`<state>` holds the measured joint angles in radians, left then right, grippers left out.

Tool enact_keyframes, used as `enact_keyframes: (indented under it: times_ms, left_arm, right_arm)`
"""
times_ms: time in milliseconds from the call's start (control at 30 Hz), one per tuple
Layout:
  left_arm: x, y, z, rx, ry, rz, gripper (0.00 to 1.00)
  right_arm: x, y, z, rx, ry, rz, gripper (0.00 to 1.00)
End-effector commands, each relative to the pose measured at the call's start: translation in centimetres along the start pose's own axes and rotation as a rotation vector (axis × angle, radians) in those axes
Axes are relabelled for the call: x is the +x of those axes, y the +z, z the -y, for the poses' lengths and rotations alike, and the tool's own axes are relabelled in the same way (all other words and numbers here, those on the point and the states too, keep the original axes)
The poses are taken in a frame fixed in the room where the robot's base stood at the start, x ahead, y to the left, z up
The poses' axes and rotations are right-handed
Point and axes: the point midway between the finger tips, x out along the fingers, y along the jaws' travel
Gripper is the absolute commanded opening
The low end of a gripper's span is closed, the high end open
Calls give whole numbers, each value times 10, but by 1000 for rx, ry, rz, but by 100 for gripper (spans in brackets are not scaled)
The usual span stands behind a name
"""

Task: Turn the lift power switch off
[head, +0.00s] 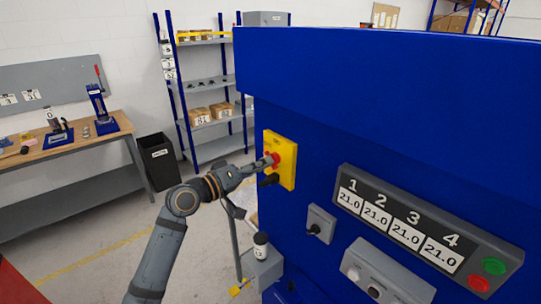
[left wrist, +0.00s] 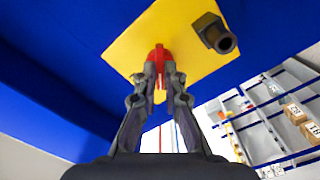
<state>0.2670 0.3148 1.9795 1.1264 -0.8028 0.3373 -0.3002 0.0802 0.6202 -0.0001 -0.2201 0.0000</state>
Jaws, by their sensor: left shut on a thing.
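The switch is a red knob (head: 274,159) on a yellow plate (head: 287,150), fixed to the side of a large blue machine (head: 330,110). In the head view my left gripper (head: 266,162) reaches the knob from the left. In the left wrist view the red knob (left wrist: 159,56) sits between the fingertips of my left gripper (left wrist: 160,72), which are shut on it. A dark cylindrical fitting (left wrist: 216,36) sticks out of the yellow plate (left wrist: 165,30) beside the knob. The fingers hide part of the knob, and I cannot read its position. My right gripper is not in view.
A control panel (head: 403,222) with numbered displays, a green button (head: 494,266) and a red button (head: 478,283) is on the machine at right. A grey box (head: 320,225) is below the plate. Shelving (head: 212,82), a black bin (head: 158,160) and a workbench (head: 70,140) stand behind.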

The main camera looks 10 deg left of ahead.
Motion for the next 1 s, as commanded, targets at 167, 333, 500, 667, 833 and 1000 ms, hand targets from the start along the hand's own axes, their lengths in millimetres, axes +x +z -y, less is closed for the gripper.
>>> enact_keyframes:
  times_ms: [167,333,500,667,833,1000]
  left_arm:
    - [0,0,0,-145,1,-1,0]
    - [0,0,0,-146,1,-1,0]
    - [0,0,0,-296,1,-1,0]
    - [0,0,0,-576,1,-1,0]
    - [0,0,0,-671,1,-1,0]
    - [0,0,0,-669,1,-1,14]
  right_arm:
    - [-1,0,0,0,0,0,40]
    - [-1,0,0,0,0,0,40]
    - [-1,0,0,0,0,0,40]
    - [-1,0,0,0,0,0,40]
    - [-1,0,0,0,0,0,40]
    - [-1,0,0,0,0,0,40]
